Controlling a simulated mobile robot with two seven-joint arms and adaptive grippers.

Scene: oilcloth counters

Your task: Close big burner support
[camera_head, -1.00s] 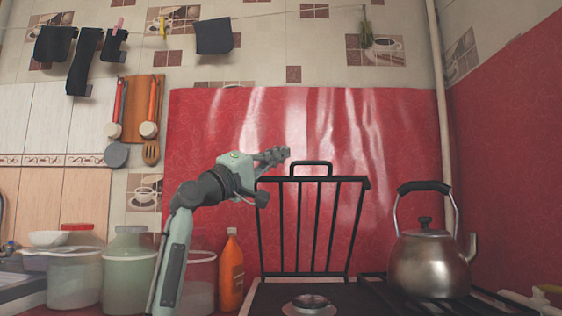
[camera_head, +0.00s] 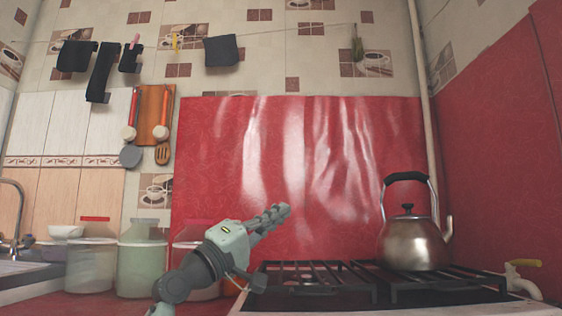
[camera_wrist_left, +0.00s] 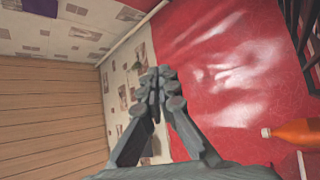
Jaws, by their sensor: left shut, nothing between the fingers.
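The big burner support is a black metal grate (camera_head: 328,266) that lies down over the left side of the stove, looking about level with the grate beside it. Black bars (camera_wrist_left: 309,30) show at the upper right edge in the left wrist view. My left gripper (camera_head: 279,211) is shut and empty, raised above and left of the grate, in front of the red wall panel. It looks apart from the grate. Its closed fingers also show in the left wrist view (camera_wrist_left: 157,80). My right gripper is in neither view.
A steel kettle (camera_head: 414,243) stands on the right grate (camera_head: 452,284). Lidded containers (camera_head: 142,262) stand left of my arm. An orange bottle (camera_wrist_left: 298,132) is close to the stove, mostly hidden in the head view.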

